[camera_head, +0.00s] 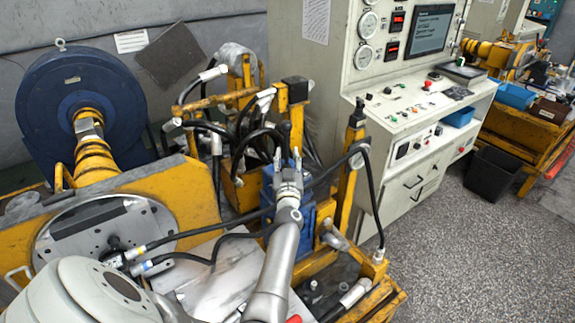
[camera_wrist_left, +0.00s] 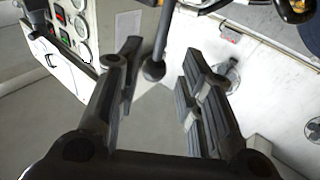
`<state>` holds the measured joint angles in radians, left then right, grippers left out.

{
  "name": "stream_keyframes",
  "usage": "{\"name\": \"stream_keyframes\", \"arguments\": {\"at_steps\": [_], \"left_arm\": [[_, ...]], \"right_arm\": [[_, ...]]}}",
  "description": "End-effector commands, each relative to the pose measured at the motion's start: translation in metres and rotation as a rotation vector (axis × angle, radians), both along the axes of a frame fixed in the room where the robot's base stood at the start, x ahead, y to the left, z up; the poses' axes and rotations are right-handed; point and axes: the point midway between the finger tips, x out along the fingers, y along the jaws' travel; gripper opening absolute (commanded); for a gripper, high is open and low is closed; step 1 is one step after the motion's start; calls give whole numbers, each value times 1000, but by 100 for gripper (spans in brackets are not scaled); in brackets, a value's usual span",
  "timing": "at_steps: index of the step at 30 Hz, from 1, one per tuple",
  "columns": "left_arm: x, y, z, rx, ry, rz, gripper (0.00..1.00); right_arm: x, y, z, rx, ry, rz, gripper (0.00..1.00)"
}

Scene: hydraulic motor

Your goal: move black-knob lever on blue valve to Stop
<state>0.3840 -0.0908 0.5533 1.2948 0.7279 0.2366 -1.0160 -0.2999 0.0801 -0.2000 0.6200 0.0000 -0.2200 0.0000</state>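The blue valve (camera_head: 308,217) stands on the yellow rig in the head view, partly hidden behind my left gripper (camera_head: 288,160) and hoses. In the left wrist view, a dark lever ends in a round black knob (camera_wrist_left: 154,70). The knob appears in the gap between the two fingers of my left gripper (camera_wrist_left: 160,58), closer to the left finger. The fingers are apart and grip nothing; whether the knob lies at fingertip depth is unclear. The Stop marking cannot be made out. My right gripper is not in view.
Black hoses (camera_head: 374,190) and yellow posts (camera_head: 349,185) crowd around the gripper. A control cabinet (camera_head: 435,115) with gauges and a screen stands to the right. A large blue round housing (camera_head: 50,110) is at the left. Grey floor (camera_head: 480,255) is open at lower right.

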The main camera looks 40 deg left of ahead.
Motion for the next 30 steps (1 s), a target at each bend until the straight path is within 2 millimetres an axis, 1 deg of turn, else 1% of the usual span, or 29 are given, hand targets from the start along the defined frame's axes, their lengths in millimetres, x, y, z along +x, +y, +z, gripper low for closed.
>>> {"name": "stream_keyframes", "arguments": {"at_steps": [1, 3, 8, 26, 30], "left_arm": [[-5, -5, -2, -2, 1, -1, 35], [-10, -9, -3, -1, 0, -1, 35], [-17, -14, -4, -2, 1, -1, 35], [-17, -15, -4, -1, 0, -1, 35], [-17, -15, -4, -1, 0, -1, 35]], "right_arm": [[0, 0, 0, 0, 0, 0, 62], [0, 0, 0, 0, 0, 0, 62], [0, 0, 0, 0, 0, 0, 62], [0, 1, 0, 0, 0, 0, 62], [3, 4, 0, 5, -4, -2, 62]]}}
